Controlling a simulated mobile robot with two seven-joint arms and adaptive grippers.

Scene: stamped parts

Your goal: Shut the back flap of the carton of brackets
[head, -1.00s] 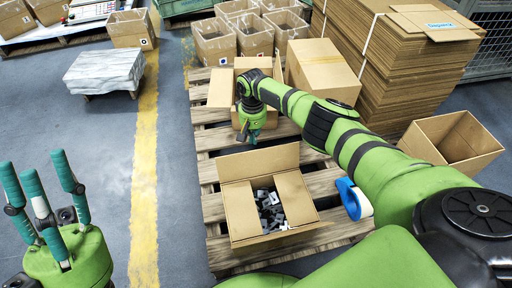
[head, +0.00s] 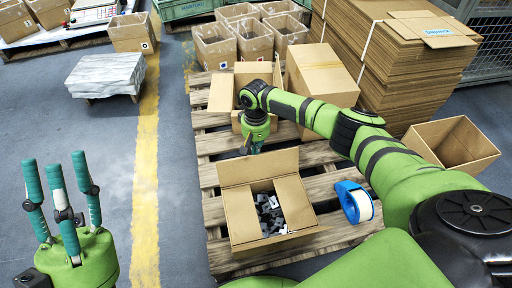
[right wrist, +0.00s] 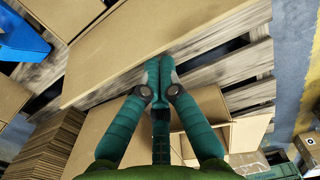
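The carton of brackets (head: 241,222) stands open on a pallet, with grey brackets (head: 270,212) showing between its two side flaps, which lie inward. Its back flap (head: 262,167) stands up at the far side; it also shows in the right wrist view as a broad brown board (right wrist: 125,60). My right gripper (head: 250,148) points down just behind the back flap. In the right wrist view its fingers (right wrist: 160,68) are together and empty, over the flap's edge; I cannot tell whether they touch it. My left gripper (head: 58,168) points up at the lower left, fingers apart, empty.
Another open carton (head: 222,95) and a closed carton (head: 322,75) stand behind on the pallet (head: 208,175). An empty carton (head: 455,140) and stacked flat cardboard (head: 400,85) are at the right.

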